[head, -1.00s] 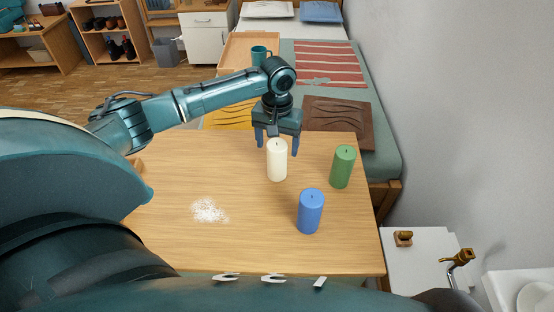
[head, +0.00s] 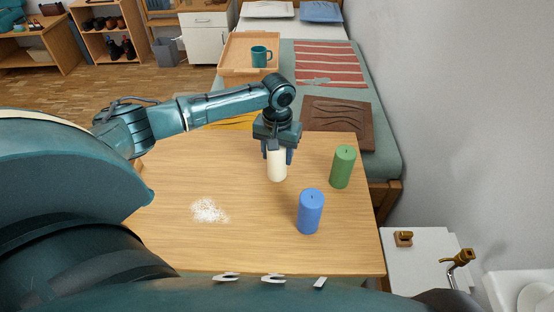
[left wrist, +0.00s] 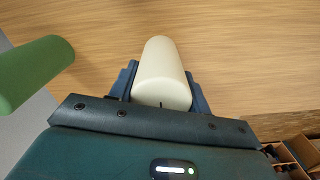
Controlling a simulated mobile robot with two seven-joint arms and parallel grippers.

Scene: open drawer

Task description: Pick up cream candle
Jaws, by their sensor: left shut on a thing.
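The cream candle (head: 277,169) stands upright on the wooden table (head: 170,185). My left gripper (head: 277,156) is over it from above, with one finger on each side, and is shut on its upper part. The gripper hides the candle's top in the head view. In the left wrist view the cream candle (left wrist: 160,72) sits between the two blue fingers (left wrist: 160,92), and its wick shows. My right gripper is in neither view.
A blue candle (head: 310,212) stands in front and to the right, and a green candle (head: 342,167) stands to the right. White grains (head: 209,210) lie on the table at left. A brown board (head: 338,122) and a wooden tray (head: 235,55) with a teal mug (head: 260,56) lie beyond.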

